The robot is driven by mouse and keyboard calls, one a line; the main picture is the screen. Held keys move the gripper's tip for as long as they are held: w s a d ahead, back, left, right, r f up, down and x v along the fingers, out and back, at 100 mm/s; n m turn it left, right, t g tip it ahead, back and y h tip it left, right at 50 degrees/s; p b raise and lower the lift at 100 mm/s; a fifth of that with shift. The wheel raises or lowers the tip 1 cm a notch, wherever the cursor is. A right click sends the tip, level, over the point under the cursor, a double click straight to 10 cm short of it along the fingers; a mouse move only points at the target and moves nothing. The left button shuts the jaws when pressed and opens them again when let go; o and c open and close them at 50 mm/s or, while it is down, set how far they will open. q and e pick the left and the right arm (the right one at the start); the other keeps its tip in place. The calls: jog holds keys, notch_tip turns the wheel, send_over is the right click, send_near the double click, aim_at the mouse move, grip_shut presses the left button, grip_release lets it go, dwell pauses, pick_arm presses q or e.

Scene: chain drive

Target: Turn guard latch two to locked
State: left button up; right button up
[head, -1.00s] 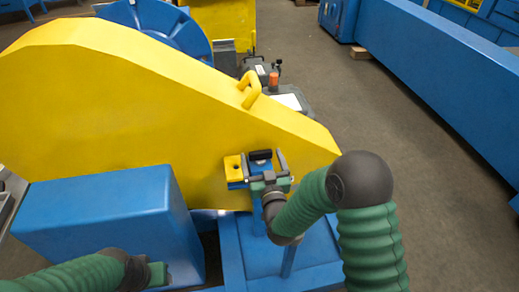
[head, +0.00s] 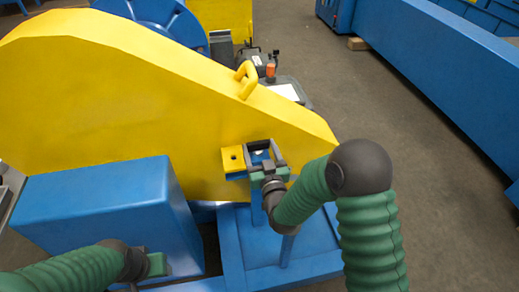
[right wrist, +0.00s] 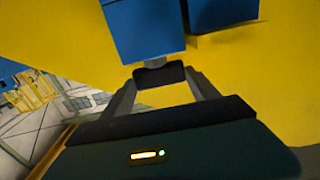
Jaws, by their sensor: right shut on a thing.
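The yellow chain guard (head: 130,110) fills the left and middle of the head view. A latch with a small yellow plate (head: 232,159) and blue bracket sits at its lower right end. My right gripper (head: 263,152) is at this latch, its two fingers on either side of it. In the right wrist view a dark latch handle (right wrist: 160,75) lies between the fingertips, below blue blocks (right wrist: 146,28). The gripper is shut on this handle. No label or lock mark is readable. My left gripper (head: 157,265) is low at the left, its fingers not clearly visible.
A blue box (head: 95,215) stands in front of the guard, near my left gripper. A yellow loop handle (head: 246,80) rises from the guard's top edge. A blue base frame (head: 255,250) lies below the latch. Open floor (head: 420,140) is on the right.

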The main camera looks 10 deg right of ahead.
jog(key=shift+d+y, duration=0.1)
jog(key=shift+y, duration=0.2)
jog(key=n+y, duration=0.2)
jog(key=shift+d+y, duration=0.3)
jog(key=shift+y, duration=0.1)
jog(key=n+y, duration=0.1)
jog(key=n+g+y, duration=0.1)
jog(key=shift+w+d+y, duration=0.1)
jog(key=shift+d+y, duration=0.1)
jog(key=shift+y, duration=0.2)
jog(key=n+g+y, duration=0.1)
jog(key=n+g+y+p, duration=0.1)
jog(key=y, duration=0.1)
jog(key=shift+w+d+n+y, duration=0.15)
jog(key=shift+d+n+y, duration=0.05)
jog(key=shift+n+y, duration=0.1)
jog(key=shift+w+d+n+g+y+p, duration=0.1)
jog(key=shift+n+g+y+p, duration=0.25)
jog(key=shift+n+g+y, duration=0.5)
jog(key=shift+w+d+n+g+y+p, duration=0.1)
jog(key=shift+n+g+y+p, duration=0.2)
jog(key=shift+n+g+y, duration=0.55)
jog(key=shift+g+y, duration=0.3)
jog(key=shift+g, duration=0.1)
jog(key=o, duration=1.4)
jog(key=shift+r, duration=0.1)
jog(key=shift+c, duration=0.2)
